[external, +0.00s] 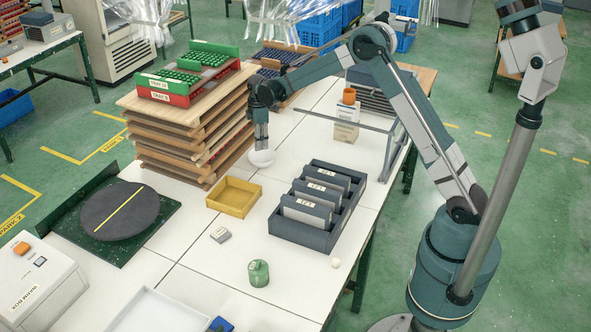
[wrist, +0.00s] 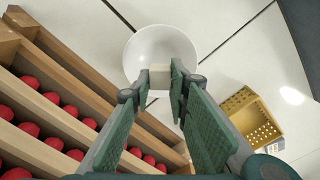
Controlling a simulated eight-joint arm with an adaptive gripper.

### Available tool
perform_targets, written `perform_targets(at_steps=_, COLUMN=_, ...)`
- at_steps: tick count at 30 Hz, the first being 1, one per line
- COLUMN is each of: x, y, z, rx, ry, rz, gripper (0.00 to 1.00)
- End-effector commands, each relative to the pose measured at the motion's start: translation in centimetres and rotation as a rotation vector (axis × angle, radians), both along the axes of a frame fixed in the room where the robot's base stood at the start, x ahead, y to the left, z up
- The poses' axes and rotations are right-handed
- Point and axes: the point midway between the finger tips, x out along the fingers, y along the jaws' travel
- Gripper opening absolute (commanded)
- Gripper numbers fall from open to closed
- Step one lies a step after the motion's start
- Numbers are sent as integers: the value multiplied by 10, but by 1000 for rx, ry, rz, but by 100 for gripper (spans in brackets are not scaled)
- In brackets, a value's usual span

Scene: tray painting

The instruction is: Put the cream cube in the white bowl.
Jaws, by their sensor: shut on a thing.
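The white bowl (external: 262,159) stands on the white table beside the tray stack; the wrist view shows its open inside (wrist: 160,45). My gripper (external: 261,143) points down right at the bowl in the external view. In the wrist view its green fingers (wrist: 160,80) are shut on the cream cube (wrist: 159,75), which overlaps the bowl's near part. I cannot tell how high the cube is or whether it touches the bowl. The cube is not discernible in the external view.
A tall wooden tray stack (external: 185,130) stands close left of the bowl. A yellow crate (external: 234,196) and a dark file box (external: 318,200) are in front. A green canister (external: 259,273), a small grey box (external: 220,234) and a turntable (external: 120,211) are farther off.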

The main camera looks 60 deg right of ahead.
Motion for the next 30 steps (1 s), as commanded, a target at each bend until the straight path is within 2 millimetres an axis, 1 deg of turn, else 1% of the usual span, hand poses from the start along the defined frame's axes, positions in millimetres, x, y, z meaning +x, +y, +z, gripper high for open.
perform_targets(at_steps=1, x=0, y=0, z=-6, rx=0, ry=0, rz=0, gripper=10)
perform_targets(at_steps=3, x=0, y=0, z=-12, rx=0, ry=0, rz=0, gripper=10)
perform_targets(at_steps=16, x=0, y=0, z=-46, rx=0, ry=0, rz=0, gripper=10)
perform_targets(at_steps=22, x=0, y=0, z=-54, rx=0, ry=0, rz=0, gripper=10)
perform_targets(at_steps=30, x=0, y=0, z=-57, rx=0, ry=0, rz=0, gripper=10)
